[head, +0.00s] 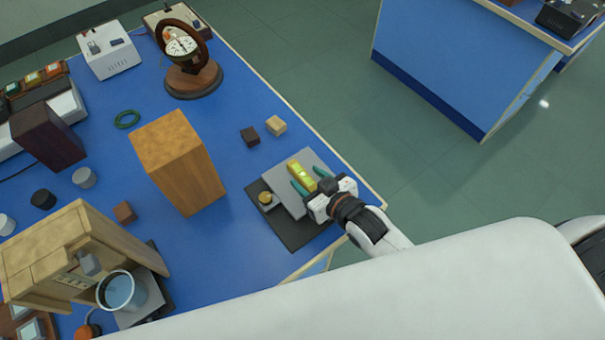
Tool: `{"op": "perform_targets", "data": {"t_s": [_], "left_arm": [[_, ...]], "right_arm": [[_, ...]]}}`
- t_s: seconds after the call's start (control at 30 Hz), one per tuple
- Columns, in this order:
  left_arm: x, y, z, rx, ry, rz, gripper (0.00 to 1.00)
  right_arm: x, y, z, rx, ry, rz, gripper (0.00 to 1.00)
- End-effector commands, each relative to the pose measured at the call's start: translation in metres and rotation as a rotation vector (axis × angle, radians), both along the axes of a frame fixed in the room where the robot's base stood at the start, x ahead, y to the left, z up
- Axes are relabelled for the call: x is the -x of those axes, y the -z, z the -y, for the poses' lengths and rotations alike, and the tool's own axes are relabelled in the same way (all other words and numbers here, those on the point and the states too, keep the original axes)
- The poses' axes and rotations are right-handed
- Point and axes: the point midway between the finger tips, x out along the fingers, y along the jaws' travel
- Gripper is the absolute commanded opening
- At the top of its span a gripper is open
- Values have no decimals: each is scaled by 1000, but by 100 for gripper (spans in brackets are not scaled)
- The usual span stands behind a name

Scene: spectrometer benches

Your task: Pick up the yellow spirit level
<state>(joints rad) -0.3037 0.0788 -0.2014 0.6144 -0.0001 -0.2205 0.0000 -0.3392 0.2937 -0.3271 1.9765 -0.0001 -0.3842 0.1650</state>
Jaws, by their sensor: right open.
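The yellow spirit level (301,177) lies on a grey plate (286,197) near the right edge of the blue bench. My right gripper (310,180) reaches in from the lower right, and its two green fingers are apart. One finger is on each side of the spirit level's near part. I cannot tell whether the fingers touch it. My left gripper is not in view.
A black base (292,238) lies under the grey plate, with a small brass knob (265,198) beside it. A tall wooden block (184,165) stands to the left. Two small cubes, dark (250,137) and pale (276,125), lie beyond. The bench's right edge is close.

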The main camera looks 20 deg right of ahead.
Motion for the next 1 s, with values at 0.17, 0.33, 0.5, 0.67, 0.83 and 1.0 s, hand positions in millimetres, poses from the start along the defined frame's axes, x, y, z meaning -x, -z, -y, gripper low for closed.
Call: {"op": "perform_targets", "data": {"t_s": [0.17,0.33,0.5,0.67,0.83,1.0], "left_arm": [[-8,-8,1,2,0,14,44],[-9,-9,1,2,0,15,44],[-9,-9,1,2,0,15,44],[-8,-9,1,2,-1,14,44],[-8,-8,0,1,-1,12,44],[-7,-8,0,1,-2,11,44]], "right_arm": [[-23,10,-6,-1,0,2,51],[-34,17,-11,0,0,1,51],[-34,17,-11,-1,-1,1,51],[-34,17,-11,0,0,1,33],[-34,17,-11,0,0,1,5],[-34,17,-11,0,0,1,1]]}}
